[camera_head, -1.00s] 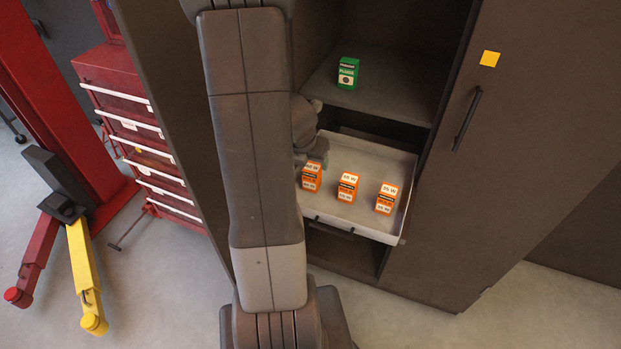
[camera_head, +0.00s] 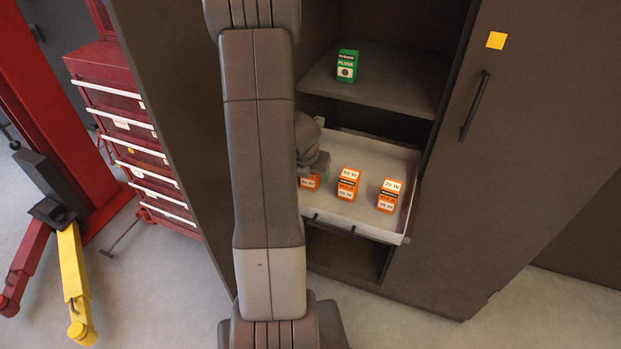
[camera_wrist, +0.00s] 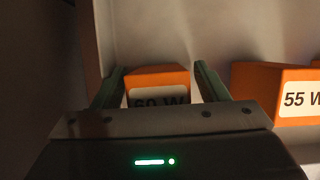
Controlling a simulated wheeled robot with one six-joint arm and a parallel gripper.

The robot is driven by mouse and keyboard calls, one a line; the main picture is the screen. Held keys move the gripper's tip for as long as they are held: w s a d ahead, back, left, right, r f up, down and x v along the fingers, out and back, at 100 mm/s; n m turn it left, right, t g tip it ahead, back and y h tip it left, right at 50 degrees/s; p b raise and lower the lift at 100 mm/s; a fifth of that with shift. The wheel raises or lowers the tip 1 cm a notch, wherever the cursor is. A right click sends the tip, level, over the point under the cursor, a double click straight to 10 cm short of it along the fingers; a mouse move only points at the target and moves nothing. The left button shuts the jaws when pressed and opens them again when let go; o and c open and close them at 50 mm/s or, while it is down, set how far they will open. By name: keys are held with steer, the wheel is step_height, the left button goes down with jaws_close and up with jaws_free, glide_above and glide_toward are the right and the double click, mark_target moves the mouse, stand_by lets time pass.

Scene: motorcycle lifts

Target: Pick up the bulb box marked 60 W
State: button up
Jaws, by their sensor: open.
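The bulb box marked 60 W (camera_wrist: 158,80) is orange with a white label and stands at the left of the pulled-out drawer. In the wrist view it sits between the two open fingers of my gripper (camera_wrist: 158,88), with its lower part hidden by the gripper body. I cannot tell whether the fingers touch it. In the head view my gripper (camera_head: 314,165) is over the leftmost orange box (camera_head: 309,183) and hides its top. The box marked 55 W (camera_wrist: 285,95) stands to the right; it is the middle box (camera_head: 348,185) in the head view.
A third orange box (camera_head: 389,196) stands right of the middle one in the light drawer (camera_head: 375,226). A green box (camera_head: 347,66) sits on the shelf above. The closed cabinet door (camera_head: 530,130) is at right, a red tool chest (camera_head: 125,125) at left.

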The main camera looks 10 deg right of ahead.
steer(key=shift+c, duration=0.5)
steer(key=c, duration=1)
steer(key=shift+o, duration=0.2)
steer(key=shift+r, duration=0.15)
